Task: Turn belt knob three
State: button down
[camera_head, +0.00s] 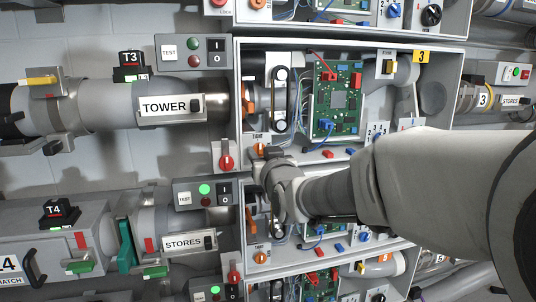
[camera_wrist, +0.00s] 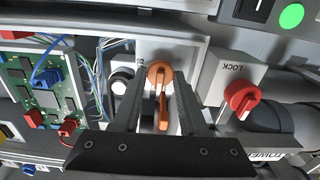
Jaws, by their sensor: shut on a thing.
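My gripper is shut on the knob. The yellow 3 label (camera_head: 422,56) is at the box's upper right.
A red LOCK knob (camera_wrist: 242,97) stands close beside my gripper in the wrist view. A green circuit board (camera_head: 337,98) and loose wires fill the box's inside. The box below holds another orange knob (camera_head: 260,257). The TOWER tube (camera_head: 105,104) runs to the left.

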jog(key=shift+r, duration=0.1)
jog(key=c, duration=0.7)
grip_release()
jog(key=shift+c, duration=0.2)
jog(key=v, duration=1.7)
jog(key=shift+s, duration=0.2)
jog(key=shift+p, duration=0.3)
jog(key=s+d+f+m+g+h+p, duration=0.2)
jog(key=s+d+g+h+p, duration=0.3)
jog(key=s+d+g+p, duration=0.6)
jog(key=s+d+m, duration=0.1)
jog(key=s, duration=0.4)
jog(key=shift+f+g, duration=0.4)
